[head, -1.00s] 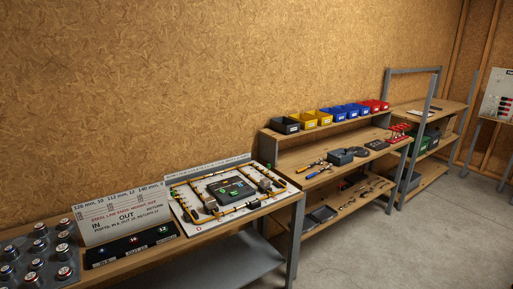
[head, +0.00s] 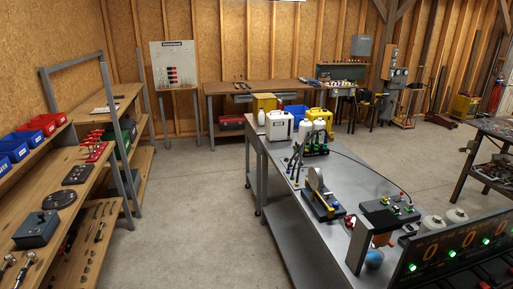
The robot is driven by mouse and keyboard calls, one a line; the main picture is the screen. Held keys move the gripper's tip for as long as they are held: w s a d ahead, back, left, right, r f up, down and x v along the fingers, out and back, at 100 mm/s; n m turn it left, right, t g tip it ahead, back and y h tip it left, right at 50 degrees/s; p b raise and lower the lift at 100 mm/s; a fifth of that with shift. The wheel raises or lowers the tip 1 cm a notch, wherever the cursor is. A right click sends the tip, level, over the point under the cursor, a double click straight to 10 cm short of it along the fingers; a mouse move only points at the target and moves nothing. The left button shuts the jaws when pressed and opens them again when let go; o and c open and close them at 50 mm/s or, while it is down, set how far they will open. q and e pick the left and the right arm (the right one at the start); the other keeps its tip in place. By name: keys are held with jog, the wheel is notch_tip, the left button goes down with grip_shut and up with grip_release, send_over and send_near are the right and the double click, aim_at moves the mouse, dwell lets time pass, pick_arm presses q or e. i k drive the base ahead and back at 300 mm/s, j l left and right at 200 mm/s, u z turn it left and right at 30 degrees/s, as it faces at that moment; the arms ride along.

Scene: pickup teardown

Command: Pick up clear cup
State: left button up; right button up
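I cannot make out a clear cup in the head view. White bottles (head: 319,131) and a white container (head: 279,125) stand on the far end of the grey metal table (head: 291,177), but none of them looks like a clear cup. Neither of my grippers shows in this view.
Wooden shelves (head: 100,125) with blue (head: 12,147) and red bins line the left side. A wooden bench (head: 225,88) stands along the back wall. The concrete floor (head: 190,200) is open between the shelves and the metal table. A dark workbench (head: 500,130) stands at the right.

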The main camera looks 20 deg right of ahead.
aim_at(374, 258)
jog(key=i+z, duration=0.5)
jog(key=i+j+z, duration=0.15)
jog(key=i+z, duration=0.35)
jog(key=i+j+z, duration=0.35)
jog(key=z, duration=0.15)
jog(key=i+j+z, duration=0.35)
jog(key=j+z, duration=0.15)
jog(key=i+j+z, duration=0.25)
jog(key=j+z, duration=0.25)
jog(key=i+j+z, duration=0.3)
jog(key=i+j, duration=0.25)
jog(key=i, duration=0.1)
